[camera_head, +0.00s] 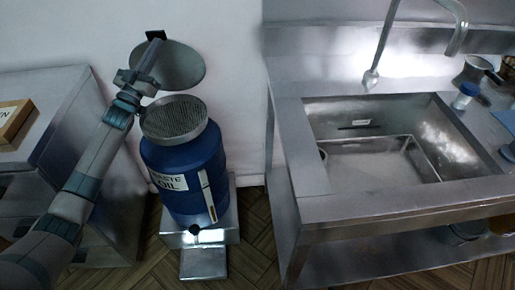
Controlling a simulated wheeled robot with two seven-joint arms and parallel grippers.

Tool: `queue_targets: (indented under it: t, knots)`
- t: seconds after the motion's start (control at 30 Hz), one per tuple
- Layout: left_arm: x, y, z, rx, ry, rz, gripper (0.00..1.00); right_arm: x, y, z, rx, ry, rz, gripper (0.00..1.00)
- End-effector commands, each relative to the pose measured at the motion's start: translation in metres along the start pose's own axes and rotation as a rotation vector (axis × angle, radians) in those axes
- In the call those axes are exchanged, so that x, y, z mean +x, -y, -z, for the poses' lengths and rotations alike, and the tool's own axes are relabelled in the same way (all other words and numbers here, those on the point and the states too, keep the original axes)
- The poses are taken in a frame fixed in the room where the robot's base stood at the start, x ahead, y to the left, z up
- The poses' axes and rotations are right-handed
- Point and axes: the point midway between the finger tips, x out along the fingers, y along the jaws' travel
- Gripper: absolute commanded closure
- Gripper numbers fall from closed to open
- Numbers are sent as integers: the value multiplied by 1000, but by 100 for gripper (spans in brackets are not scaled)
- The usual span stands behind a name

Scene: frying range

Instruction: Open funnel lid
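A blue drum (188,172) with a white label reading "WASTE OIL" stands on a metal base. On its top is a round metal funnel (175,119) with a mesh inside. The round grey funnel lid (183,66) is raised, standing open behind and above the funnel. My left gripper (148,58) is at the left edge of the lid, close to or touching it. A small black piece shows just above it. I cannot tell whether its fingers are open or shut. My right gripper is not in view.
A metal cabinet (55,110) with a wooden box (13,122) on it stands at the left. A steel sink counter (293,150) with a tap (384,40) fills the right. The wooden floor between drum and counter is clear.

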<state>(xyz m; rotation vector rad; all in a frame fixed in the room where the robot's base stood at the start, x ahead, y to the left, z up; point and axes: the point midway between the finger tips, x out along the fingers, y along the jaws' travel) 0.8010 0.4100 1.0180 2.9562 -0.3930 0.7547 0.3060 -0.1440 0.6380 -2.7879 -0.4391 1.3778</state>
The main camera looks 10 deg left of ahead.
Motion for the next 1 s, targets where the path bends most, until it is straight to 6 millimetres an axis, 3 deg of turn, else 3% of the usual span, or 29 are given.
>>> queue_targets:
  t: [0.33, 0.73, 1.0]
  knots:
    - [3, 2, -1, 1, 0, 0, 100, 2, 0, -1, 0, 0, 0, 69]
    - [34, 18, -5, 1, -1, 0, 100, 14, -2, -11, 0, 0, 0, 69]
    - [41, 22, -5, 1, 0, 1, 100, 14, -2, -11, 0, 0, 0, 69]
